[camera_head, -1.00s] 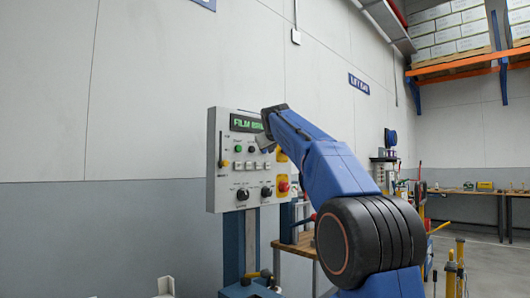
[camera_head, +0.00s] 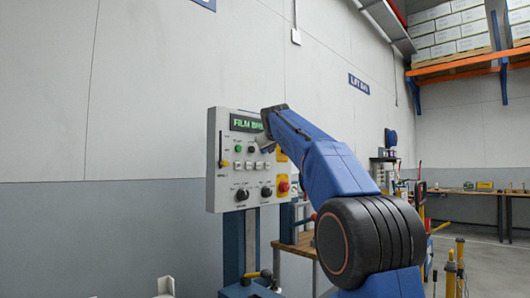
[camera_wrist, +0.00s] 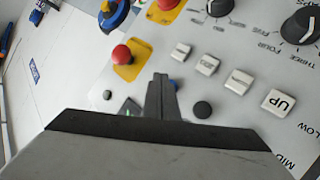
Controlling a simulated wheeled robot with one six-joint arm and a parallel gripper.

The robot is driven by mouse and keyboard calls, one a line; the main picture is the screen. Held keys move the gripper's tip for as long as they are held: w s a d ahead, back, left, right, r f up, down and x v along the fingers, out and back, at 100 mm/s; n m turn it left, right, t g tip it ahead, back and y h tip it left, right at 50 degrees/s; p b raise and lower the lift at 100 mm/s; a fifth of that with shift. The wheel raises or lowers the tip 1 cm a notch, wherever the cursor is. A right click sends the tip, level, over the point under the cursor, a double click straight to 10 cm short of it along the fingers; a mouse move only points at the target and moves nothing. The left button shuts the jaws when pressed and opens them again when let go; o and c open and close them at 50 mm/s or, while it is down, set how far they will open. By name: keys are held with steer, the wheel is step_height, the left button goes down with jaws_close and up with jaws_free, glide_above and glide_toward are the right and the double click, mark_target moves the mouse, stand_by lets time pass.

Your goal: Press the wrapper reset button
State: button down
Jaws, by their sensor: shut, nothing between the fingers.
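The wrapper's control panel (camera_head: 226,186) is a light grey box with a green-lit display (camera_head: 245,123), buttons, a slider and knobs. My gripper (camera_head: 265,143) is at its upper right part. In the wrist view my gripper (camera_wrist: 160,80) is shut and empty, its tips over the panel face. A sliver of a blue button (camera_wrist: 174,84) shows beside the tips, mostly hidden by them. I cannot tell whether they touch. A dark round button (camera_wrist: 202,110) lies to its right. No reset label is readable, so I cannot tell which button is reset.
A red button on a yellow plate (camera_wrist: 121,55) is close left of the tips. White square keys (camera_wrist: 239,82) and black knobs (camera_wrist: 301,27) lie to the right. In the head view a red mushroom button (camera_head: 283,186) sits at the panel's right edge. A wooden table (camera_head: 299,247) stands behind.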

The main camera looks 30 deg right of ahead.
steer(key=shift+w, duration=0.15)
steer(key=shift+w+a, duration=0.15)
steer(key=shift+w, duration=0.1)
steer(key=shift+w+a, duration=0.2)
steer(key=shift+w, duration=0.25)
stand_by(0.9)
steer(key=shift+s+d, duration=0.1)
steer(key=shift+s, duration=0.05)
steer(key=shift+s+d, duration=0.25)
steer(key=shift+s, duration=0.4)
steer(key=s, duration=0.1)
steer(key=s+d, duration=0.1)
steer(key=s, duration=0.2)
steer(key=shift+s+d, duration=0.35)
steer(key=shift+s, duration=0.05)
stand_by(0.3)
stand_by(0.7)
